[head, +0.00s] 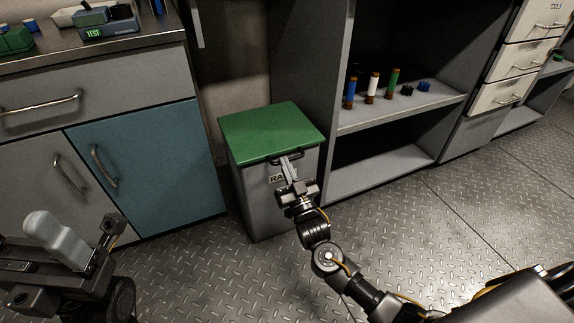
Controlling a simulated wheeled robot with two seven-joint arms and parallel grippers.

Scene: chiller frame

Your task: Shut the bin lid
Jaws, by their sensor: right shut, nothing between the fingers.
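The grey bin (255,205) stands on the floor between the cabinet and the open shelf unit. Its green lid (270,128) lies flat over the top, and I see no clear gap under it. A dark handle (277,159) is at the lid's front edge. A label, partly hidden by my right gripper, is on the bin's front. My right gripper (287,166) is shut and empty, its fingertips at the front edge of the lid by the handle. Whether they touch it I cannot tell.
A cabinet with a blue door (150,165) and bar handles stands left of the bin. The shelf unit (400,110) at right holds several small cylinders. White drawers (518,60) are farther right. The metal floor (440,230) in front is clear.

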